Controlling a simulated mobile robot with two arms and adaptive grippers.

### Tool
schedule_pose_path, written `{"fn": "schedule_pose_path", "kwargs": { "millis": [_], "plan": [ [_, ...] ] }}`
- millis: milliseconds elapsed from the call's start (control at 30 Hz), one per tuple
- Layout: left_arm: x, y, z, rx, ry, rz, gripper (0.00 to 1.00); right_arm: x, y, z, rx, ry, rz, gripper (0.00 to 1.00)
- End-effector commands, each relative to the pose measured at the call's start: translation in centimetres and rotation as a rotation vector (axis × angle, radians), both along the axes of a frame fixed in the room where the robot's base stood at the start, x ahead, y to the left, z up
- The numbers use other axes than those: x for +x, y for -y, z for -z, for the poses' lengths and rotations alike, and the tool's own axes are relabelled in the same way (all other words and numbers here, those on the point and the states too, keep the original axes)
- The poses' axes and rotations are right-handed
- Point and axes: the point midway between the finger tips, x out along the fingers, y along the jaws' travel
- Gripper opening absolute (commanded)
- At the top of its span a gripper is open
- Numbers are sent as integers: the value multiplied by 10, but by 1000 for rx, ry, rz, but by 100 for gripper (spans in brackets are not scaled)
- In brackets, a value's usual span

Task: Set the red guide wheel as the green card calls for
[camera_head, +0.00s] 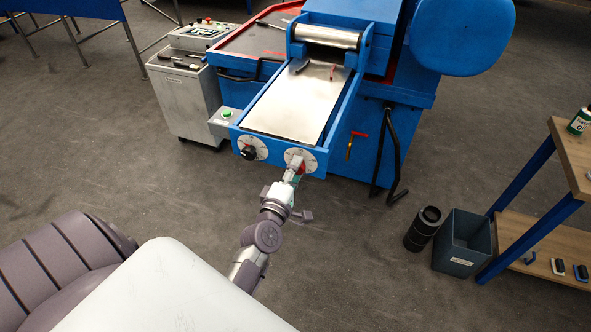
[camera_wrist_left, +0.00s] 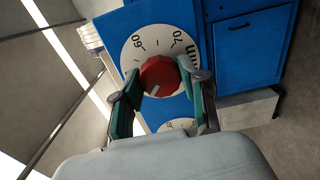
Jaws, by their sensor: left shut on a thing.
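The red guide wheel (camera_wrist_left: 161,74) sits at the centre of a white dial (camera_wrist_left: 147,43) marked 60, 70 and "mm". A pale mark shows on the wheel's lower left; the value it points to is not clear. My left gripper (camera_wrist_left: 160,83) has its two green fingers on either side of the wheel and is shut on it. In the head view my left gripper (camera_head: 298,168) is at the right dial (camera_head: 292,154) on the machine's blue front panel and mostly hides the wheel. My right gripper is in neither view. I see no green card.
A black knob (camera_head: 248,153) on its own dial sits to the left, near a box with a green button (camera_head: 227,114). A lever with a red handle (camera_head: 357,134) hangs to the right. A bin (camera_head: 463,242) and a shelf stand at the right.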

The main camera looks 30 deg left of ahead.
Motion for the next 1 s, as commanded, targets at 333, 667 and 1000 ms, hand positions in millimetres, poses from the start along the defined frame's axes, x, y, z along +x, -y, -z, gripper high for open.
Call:
{"fn": "schedule_pose_path", "kwargs": {
  "millis": [333, 667, 1000],
  "plan": [
    [0, 0, 0, -229, 55, -1, 8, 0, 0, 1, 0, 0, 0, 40],
    [0, 0, 0, -321, 77, 0, 8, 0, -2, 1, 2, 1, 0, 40],
    [0, 0, 0, -331, 79, 0, 8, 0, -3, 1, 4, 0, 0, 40]
  ]
}}
